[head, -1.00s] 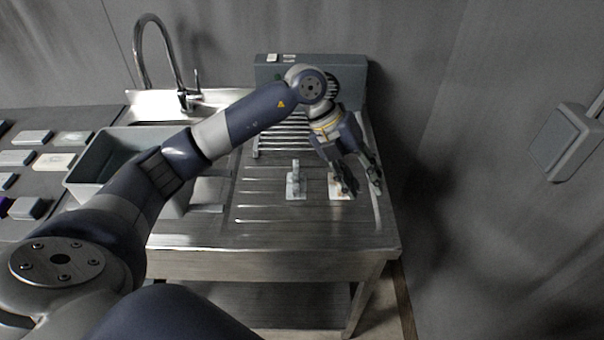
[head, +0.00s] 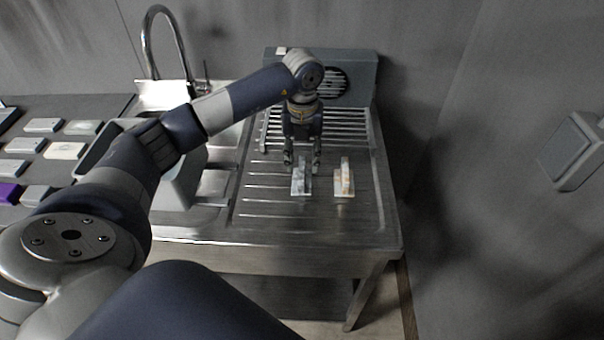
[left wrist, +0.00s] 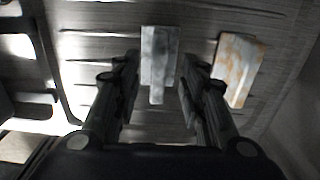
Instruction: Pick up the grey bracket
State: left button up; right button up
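The grey bracket (head: 301,184) stands on the ribbed steel drainboard. In the left wrist view the grey bracket (left wrist: 158,58) lies between and just beyond the open fingers. My left gripper (head: 302,166) points down right at the bracket, its fingers apart. In the left wrist view the gripper (left wrist: 158,65) shows a gap on both sides of the bracket, with no clear contact. A second bracket, whitish with orange-brown patches (head: 344,181), stands to the right; it also shows in the left wrist view (left wrist: 238,68). My right gripper is not in view.
A wire rack (head: 345,124) and a grey fan box (head: 362,75) stand behind. A grey bin (head: 180,188) and a tap (head: 150,45) are at left, beside a dark surface with several small blocks. The drainboard's front (head: 310,222) is clear.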

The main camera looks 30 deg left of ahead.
aim_at(302, 167)
pick_arm(q)
jog(key=shift+s+f+p, duration=0.2)
jog(key=shift+f+p, duration=0.4)
jog(key=shift+f, duration=1.4)
grip_shut()
jog(key=shift+r, duration=0.15)
